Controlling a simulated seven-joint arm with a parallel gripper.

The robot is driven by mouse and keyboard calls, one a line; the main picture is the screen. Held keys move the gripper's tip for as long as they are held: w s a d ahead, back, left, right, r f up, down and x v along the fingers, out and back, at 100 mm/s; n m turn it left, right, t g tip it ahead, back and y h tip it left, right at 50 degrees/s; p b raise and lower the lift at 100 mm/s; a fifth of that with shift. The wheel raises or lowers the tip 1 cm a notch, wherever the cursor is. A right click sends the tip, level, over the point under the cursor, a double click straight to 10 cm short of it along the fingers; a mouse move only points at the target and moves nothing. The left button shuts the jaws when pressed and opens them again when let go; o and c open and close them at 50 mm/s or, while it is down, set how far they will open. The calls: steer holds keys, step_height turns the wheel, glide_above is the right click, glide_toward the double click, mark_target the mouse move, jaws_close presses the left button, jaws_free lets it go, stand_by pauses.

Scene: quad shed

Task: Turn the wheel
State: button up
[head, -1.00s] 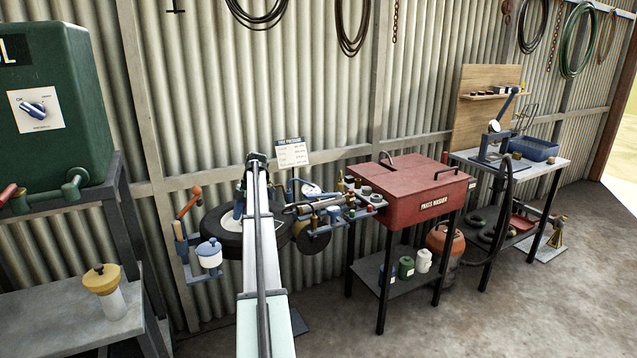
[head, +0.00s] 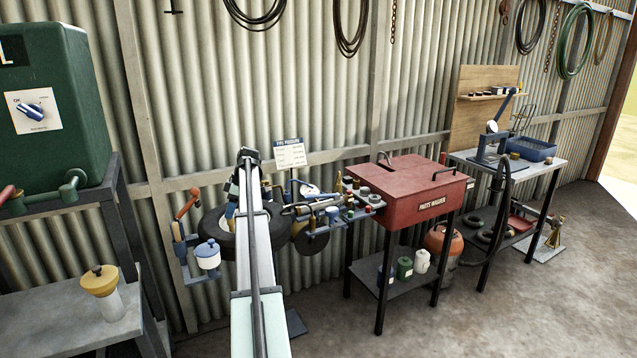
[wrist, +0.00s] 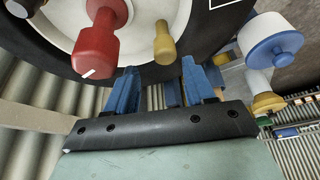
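The wheel, a black tyre with a pale rim, fills the top of the wrist view (wrist: 165,68). In the head view the tyre (head: 214,226) stands low against the wall, partly hidden behind my arm. A red knob (wrist: 95,50) and a smaller yellow knob (wrist: 165,43) stick out in front of the pale rim. My gripper (wrist: 160,76) has two blue fingers spread apart, with nothing seen between them. The fingertips are just below the tyre's lower edge in the picture, under the yellow knob; contact cannot be told. In the head view my arm hides most of the gripper.
A white pot with a blue lid (head: 208,255) hangs left of the tyre; a similar pot (wrist: 272,42) is right of my fingers in the wrist view. The red parts washer (head: 425,190) and a rack of fittings (head: 335,215) stand to the right. A bench (head: 60,330) is at left.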

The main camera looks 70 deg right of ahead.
steer(key=v, duration=1)
steer(key=s+d+r+m+h, duration=0.1)
steer(key=s+d+m+h, duration=0.1)
steer(key=d+m+h, duration=0.4)
steer(key=s+d+r+m+h, duration=0.1)
steer(key=s+d+m+h, duration=0.15)
steer(key=d, duration=0.55)
steer(key=s+d+f+g+h, duration=0.1)
steer(key=s+d+f, duration=0.2)
steer(key=s, duration=0.6)
steer(key=s+d+f+m+g+h, duration=0.1)
steer(key=s+d+f+g, duration=0.1)
steer(key=s, duration=0.7)
steer(key=shift+x, duration=1.1)
steer(key=shift+s, duration=0.2)
